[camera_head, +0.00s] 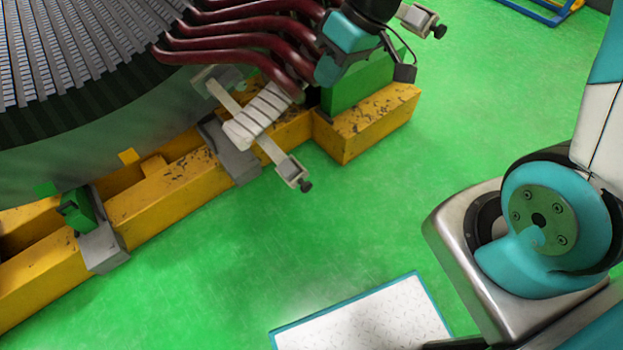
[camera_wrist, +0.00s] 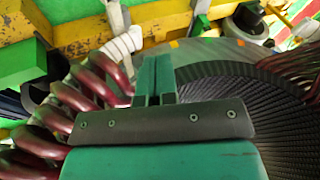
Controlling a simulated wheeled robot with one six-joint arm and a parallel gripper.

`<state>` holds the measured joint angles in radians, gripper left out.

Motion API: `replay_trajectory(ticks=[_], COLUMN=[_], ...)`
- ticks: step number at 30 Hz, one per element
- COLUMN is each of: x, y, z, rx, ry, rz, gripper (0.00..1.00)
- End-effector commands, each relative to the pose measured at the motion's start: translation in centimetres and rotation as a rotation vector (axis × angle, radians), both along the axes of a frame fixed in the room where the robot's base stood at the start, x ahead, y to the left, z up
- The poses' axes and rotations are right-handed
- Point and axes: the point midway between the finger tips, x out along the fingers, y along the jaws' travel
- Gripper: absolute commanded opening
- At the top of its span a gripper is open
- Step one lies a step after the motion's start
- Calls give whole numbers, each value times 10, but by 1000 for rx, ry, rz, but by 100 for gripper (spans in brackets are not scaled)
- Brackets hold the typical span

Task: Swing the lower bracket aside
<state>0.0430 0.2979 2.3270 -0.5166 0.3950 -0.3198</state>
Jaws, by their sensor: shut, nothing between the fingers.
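The lower bracket (camera_head: 293,173) is a pale metal arm with a dark knob at its lower right end. It runs under a white wrapped bundle (camera_head: 258,115) beside the yellow frame, slanting up left towards the stator. In the wrist view the white bundle (camera_wrist: 122,46) lies left of my fingers, with a pale bar beyond it. My gripper (camera_wrist: 155,75) is shut and empty, its teal fingers over the stator edge and apart from the bundle. In the head view my teal and black wrist is by the red coils at the top; its fingertips cannot be made out.
Dark red coils (camera_head: 245,42) stick out from the ridged stator (camera_head: 70,60) close to my wrist. Another bracket end (camera_head: 418,18) shows at the top right. A yellow frame (camera_head: 370,125) carries the stator. The green floor (camera_head: 370,210) in front is clear up to a white platform (camera_head: 365,320).

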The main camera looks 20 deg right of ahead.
Motion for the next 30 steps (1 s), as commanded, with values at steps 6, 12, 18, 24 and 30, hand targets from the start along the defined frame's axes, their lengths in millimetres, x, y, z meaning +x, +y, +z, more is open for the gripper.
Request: replay_trajectory(ticks=[6, 12, 18, 24, 30], x=[56, 70, 74, 81, 90], y=[-57, -84, -81, -62, -41], z=[-183, -251, -270, -304, -341], rx=[42, 51, 53, 53, 53], ry=[-33, -61, -65, -63, -63], rz=[-93, -132, -134, -133, -133], gripper=[0, 0, 0, 0, 0])
